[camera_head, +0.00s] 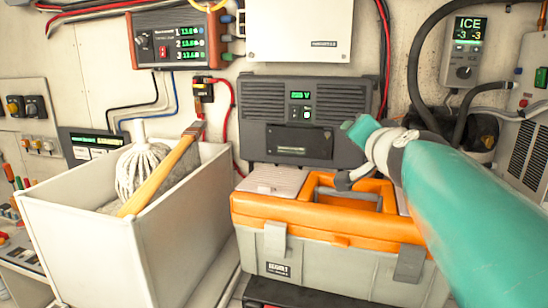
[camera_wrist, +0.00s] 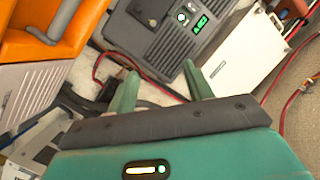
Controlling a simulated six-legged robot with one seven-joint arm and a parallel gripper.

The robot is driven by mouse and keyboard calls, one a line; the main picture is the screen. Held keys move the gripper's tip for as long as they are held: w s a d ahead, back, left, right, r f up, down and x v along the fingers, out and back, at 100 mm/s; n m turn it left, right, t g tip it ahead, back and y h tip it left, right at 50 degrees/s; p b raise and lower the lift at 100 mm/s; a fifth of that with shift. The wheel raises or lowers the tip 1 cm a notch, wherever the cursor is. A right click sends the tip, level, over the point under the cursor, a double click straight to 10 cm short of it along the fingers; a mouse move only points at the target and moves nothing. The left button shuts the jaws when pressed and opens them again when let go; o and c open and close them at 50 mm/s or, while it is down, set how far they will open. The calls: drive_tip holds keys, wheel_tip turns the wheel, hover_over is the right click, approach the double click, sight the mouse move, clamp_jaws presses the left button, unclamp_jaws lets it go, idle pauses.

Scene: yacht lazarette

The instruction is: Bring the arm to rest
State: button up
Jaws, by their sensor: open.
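My gripper shows in the wrist view (camera_wrist: 160,88) with its two green fingers apart and nothing between them. In the head view my teal arm reaches in from the right. Its end, my gripper (camera_head: 352,130), is above the orange and grey toolbox (camera_head: 330,262), in front of the dark grey power unit (camera_head: 290,108). The fingers are hard to make out in the head view. The toolbox's orange lid also shows at the upper left of the wrist view (camera_wrist: 25,45). The power unit is at the top of the wrist view (camera_wrist: 165,35).
A white open bin (camera_head: 100,240) on the left holds a mop (camera_head: 140,170) and a wooden-handled brush (camera_head: 165,170). A white box (camera_head: 298,30), a meter (camera_head: 180,40) and an ICE display unit (camera_head: 465,50) are on the wall. Hoses and cables hang around my arm at the right.

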drive_tip(key=s+f+n+g, duration=0.3)
drive_tip(key=s+f+g, duration=0.2)
drive_tip(key=s+f, duration=0.7)
drive_tip(key=s+a+f+n+g, duration=0.1)
drive_tip(key=s+f+n+g, duration=0.3)
drive_tip(key=s+f, duration=0.8)
wheel_tip(320, 180, down, 5)
drive_tip(key=shift+r+n+g+h, duration=0.2)
drive_tip(key=shift+n+g+h, duration=0.1)
drive_tip(key=shift+g, duration=0.6)
drive_tip(key=shift+a, duration=0.1)
